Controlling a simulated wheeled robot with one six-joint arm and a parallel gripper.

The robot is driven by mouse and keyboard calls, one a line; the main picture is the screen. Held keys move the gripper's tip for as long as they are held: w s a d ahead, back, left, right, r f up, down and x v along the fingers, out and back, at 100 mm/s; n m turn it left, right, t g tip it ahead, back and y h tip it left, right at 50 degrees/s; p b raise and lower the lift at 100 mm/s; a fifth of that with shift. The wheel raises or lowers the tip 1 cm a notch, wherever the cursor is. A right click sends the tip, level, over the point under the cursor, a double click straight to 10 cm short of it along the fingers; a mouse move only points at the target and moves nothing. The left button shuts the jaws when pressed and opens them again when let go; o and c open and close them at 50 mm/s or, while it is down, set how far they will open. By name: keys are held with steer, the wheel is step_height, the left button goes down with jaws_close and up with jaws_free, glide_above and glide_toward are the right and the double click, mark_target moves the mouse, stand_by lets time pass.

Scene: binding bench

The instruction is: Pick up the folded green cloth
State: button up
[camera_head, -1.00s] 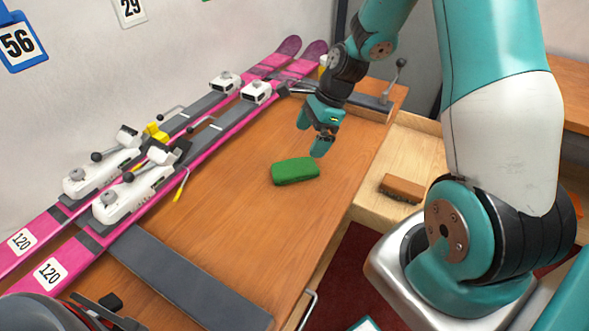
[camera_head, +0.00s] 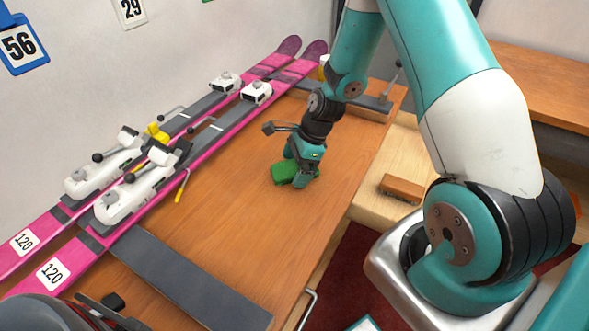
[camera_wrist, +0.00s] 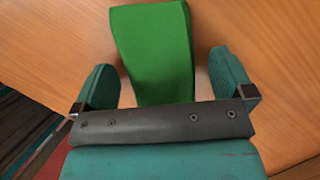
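The folded green cloth (camera_head: 284,174) lies on the wooden bench top (camera_head: 235,225), right of the pink skis. My gripper (camera_head: 298,178) is down over it and hides its right part in the head view. In the wrist view the green cloth (camera_wrist: 155,50) lies between the two teal fingers of my gripper (camera_wrist: 165,85). The fingers are apart, with a gap on each side of the cloth, wider on the right. The near end of the cloth is hidden behind the gripper's dark plate.
Two pink skis (camera_head: 62,257) with white bindings lie along the bench's left side. A grey bar (camera_head: 190,280) crosses the bench in front. The bench around the cloth is clear.

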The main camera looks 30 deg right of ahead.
mark_target(295, 167)
steer(key=c, duration=0.9)
steer(key=shift+c, duration=0.2)
step_height(295, 167, up, 20)
steer(key=shift+p, duration=0.3)
steer(key=shift+o, duration=1.3)
steer(key=shift+c, duration=0.5)
